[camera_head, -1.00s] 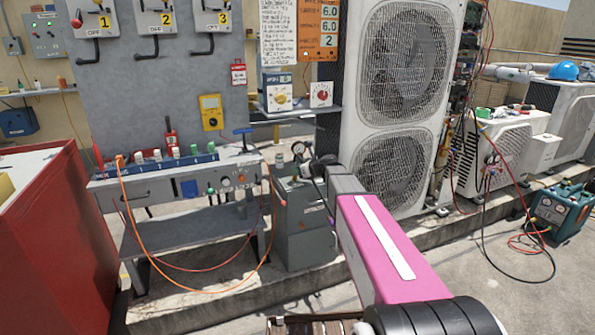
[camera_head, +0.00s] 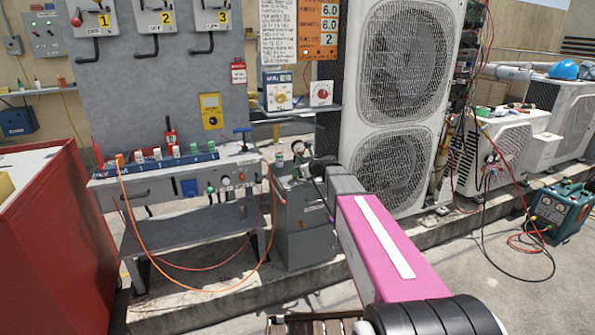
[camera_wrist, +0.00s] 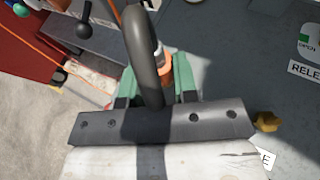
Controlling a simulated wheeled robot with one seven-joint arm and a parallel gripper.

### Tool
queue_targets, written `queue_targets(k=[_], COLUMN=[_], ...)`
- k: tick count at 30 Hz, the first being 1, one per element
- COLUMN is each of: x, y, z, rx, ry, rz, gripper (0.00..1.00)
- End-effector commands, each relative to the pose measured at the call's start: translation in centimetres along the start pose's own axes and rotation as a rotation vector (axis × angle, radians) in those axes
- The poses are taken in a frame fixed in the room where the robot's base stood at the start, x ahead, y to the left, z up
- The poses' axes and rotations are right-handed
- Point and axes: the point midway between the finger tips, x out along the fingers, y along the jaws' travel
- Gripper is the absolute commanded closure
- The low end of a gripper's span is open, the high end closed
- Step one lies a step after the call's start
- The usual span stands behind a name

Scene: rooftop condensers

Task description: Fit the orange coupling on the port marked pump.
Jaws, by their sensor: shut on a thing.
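In the wrist view my gripper (camera_wrist: 158,76) shows two green fingers shut on the orange coupling (camera_wrist: 165,70). A thick dark grey curved tube passes in front and hides part of the coupling and fingers. In the head view my pink and grey arm reaches to a grey cabinet (camera_head: 305,235) beside the bench; the fingers are too small there to make out. An orange hose (camera_head: 195,290) loops from the left end of the bench rail down and up toward the cabinet. I cannot read a pump mark in either view, nor tell whether the coupling touches a port.
The bench (camera_head: 165,190) carries a blue rail of several small fittings. A red cabinet (camera_head: 50,240) stands at the left and a tall white condenser (camera_head: 350,125) behind my arm. In the wrist view a yellow knob (camera_wrist: 267,121) and a partly cut label (camera_wrist: 305,70) lie at the right.

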Motion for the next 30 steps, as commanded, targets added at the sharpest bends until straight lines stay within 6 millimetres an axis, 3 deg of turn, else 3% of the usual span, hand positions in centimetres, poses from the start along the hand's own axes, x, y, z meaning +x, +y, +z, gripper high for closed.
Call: queue_targets(k=[10,11,13,14,23,30], x=[0.1,0.1,0.1,0.1,0.0,-0.6], y=[0.0,0.0,0.0,0.0,0.0,0.0], z=[-0.2,-0.2,-0.2,-0.2,-0.1,1.3], rx=[0.0,0.0,0.0,0.0,0.0,-0.001], ry=[0.001,0.001,0.001,0.001,0.0,0.0], rz=[0.0,0.0,0.0,0.0,0.0,0.0], gripper=[1.0,0.69,0.47,0.43,0.43,0.43])
